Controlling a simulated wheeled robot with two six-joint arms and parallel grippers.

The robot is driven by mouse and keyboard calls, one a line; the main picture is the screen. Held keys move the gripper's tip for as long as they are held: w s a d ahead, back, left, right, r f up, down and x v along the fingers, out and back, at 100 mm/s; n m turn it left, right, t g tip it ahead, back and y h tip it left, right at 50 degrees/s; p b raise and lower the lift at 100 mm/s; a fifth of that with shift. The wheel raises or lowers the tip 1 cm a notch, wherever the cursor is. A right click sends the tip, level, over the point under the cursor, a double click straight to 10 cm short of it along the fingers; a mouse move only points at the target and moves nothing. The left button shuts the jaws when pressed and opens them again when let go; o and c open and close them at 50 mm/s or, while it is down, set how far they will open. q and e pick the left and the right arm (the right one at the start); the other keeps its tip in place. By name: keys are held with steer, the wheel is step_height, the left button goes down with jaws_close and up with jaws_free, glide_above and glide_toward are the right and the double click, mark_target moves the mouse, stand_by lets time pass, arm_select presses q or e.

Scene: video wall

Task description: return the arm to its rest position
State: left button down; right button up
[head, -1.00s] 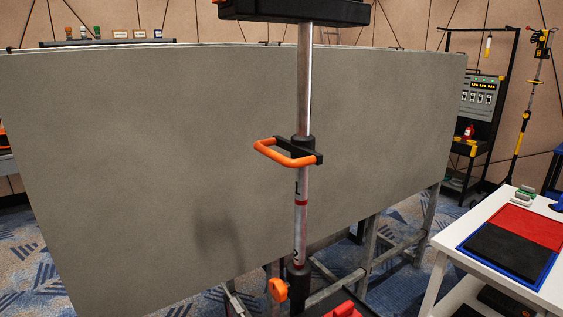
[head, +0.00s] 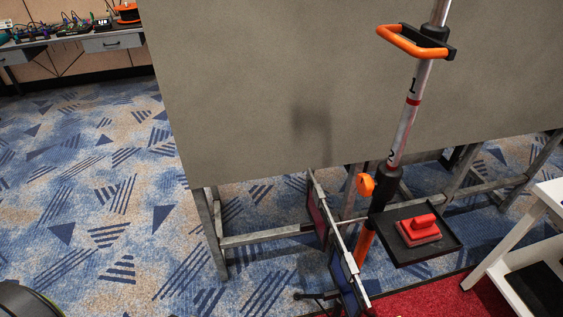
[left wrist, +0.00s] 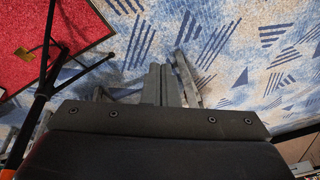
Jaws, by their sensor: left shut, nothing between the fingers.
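My left gripper (left wrist: 163,70) shows in the left wrist view, with its two grey fingers together and nothing between them. It points out over the blue patterned carpet (left wrist: 230,45), apart from anything I can make out. Neither of my arms shows in the head view, and my right gripper is in neither view.
A large grey panel (head: 240,90) stands on a metal frame (head: 265,238). Before it, a pole with an orange handle (head: 400,42) carries a black tray (head: 442,250) holding a red block (head: 418,228). A white table (head: 500,270) stands right. Carpet at left (head: 90,190) is clear.

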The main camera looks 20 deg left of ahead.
arm_select(q)
steer(key=s+f, duration=0.8)
steer(key=f, duration=0.2)
steer(key=s+d+f+g, duration=0.1)
steer(key=s+f, duration=0.7)
steer(key=f, duration=0.3)
steer(key=shift+s+f+g+h, duration=0.25)
steer(key=shift+f+g+h, duration=0.05)
steer(key=shift+d, duration=0.1)
